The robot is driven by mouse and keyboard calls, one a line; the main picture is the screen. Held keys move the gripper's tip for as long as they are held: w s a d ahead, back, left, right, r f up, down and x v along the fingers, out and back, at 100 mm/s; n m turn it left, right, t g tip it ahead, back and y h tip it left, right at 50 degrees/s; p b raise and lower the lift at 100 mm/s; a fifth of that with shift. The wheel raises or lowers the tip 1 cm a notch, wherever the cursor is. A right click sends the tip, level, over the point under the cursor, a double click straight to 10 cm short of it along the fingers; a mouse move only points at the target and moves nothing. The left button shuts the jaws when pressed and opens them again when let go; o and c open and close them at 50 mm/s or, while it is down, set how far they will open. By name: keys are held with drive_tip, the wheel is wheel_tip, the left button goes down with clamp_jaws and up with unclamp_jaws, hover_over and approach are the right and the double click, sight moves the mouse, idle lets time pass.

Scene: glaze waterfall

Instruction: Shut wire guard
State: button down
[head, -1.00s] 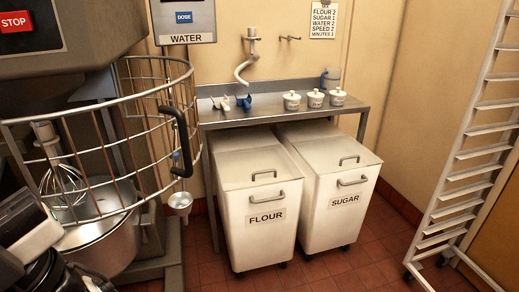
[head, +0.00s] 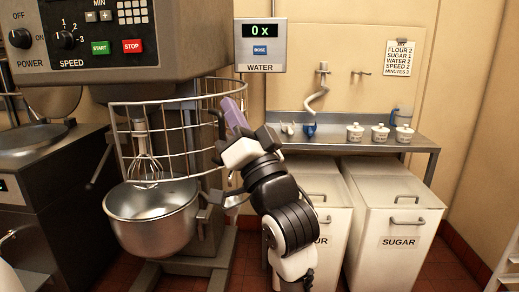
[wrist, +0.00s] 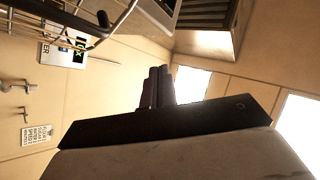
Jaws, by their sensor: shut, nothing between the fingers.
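The wire guard (head: 178,140) is a curved metal cage on the mixer, around and right of the whisk (head: 145,165). Its near side reaches right beyond the bowl (head: 152,222), so it looks offset from the bowl; I cannot tell how far open it is. A dark handle (head: 218,122) shows at its right side, partly hidden by my gripper. My gripper (head: 233,110) is shut and empty, tilted up beside the guard's right end; contact cannot be told. In the wrist view, my shut fingers (wrist: 158,86) point at open space, and guard wires (wrist: 75,22) cross the upper left corner.
The mixer control panel (head: 100,40) overhangs the bowl. The water meter (head: 260,46) is on the wall behind my gripper. A metal shelf (head: 420,145) with small pots stands at right, above the flour bin (head: 328,240) and sugar bin (head: 398,215).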

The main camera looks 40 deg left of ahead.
drive_tip(key=w+d+f+m+g+h+b, duration=0.2)
drive_tip(key=w+d+f+m+g+h, duration=0.45)
drive_tip(key=d+m, duration=0.2)
drive_tip(key=a+p, duration=0.2)
drive_tip(key=a, duration=1)
drive_tip(key=shift+s+a+f+p, duration=0.25)
drive_tip(key=shift+s+p, duration=0.05)
drive_tip(key=shift+p, duration=0.05)
drive_tip(key=shift+g, duration=0.25)
